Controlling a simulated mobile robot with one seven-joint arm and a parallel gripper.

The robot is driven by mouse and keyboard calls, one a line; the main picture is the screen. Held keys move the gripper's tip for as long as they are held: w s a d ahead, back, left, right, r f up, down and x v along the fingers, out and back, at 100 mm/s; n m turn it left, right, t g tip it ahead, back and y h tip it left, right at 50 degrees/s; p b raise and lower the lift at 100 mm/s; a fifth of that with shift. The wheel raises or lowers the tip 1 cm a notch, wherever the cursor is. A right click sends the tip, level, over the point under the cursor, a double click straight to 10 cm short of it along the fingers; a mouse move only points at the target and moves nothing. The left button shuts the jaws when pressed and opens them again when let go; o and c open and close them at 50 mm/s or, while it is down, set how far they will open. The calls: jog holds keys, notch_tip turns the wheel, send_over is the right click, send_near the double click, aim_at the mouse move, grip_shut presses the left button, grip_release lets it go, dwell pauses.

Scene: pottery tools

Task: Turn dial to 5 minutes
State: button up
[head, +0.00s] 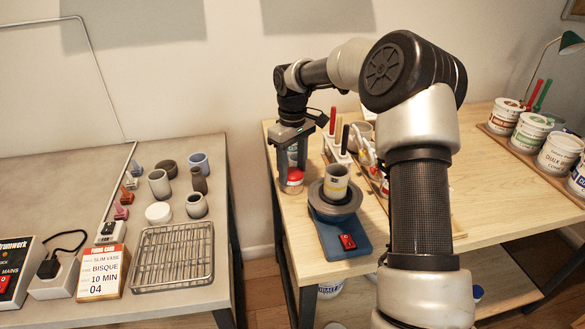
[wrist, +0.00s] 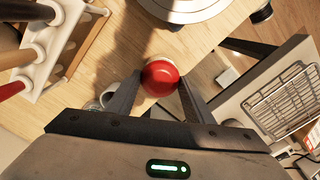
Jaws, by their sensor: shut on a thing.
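A round red dial (wrist: 160,78) with a pale rim sits between my two fingers in the wrist view. In the head view the red dial (head: 294,177) is low between the fingers at the left end of the wooden table, on a small pale base. My gripper (head: 292,180) points straight down and is shut on the dial; in the wrist view the fingers of my gripper (wrist: 160,88) press on both its sides. No minute marks or pointer can be read in either view.
A pottery wheel (head: 335,205) bearing a grey pot stands close to the right of the dial. A white rack (head: 338,150) with red and dark handles is behind it. The table's left edge is close; a grey bench (head: 110,180) with pots stands across a gap.

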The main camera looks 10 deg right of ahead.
aim_at(292, 171)
jog(key=shift+m, duration=0.6)
jog(key=o, duration=1.1)
jog(key=shift+r, duration=0.1)
notch_tip(292, 171, up, 17)
jog(key=p, duration=0.3)
jog(key=shift+r, duration=0.15)
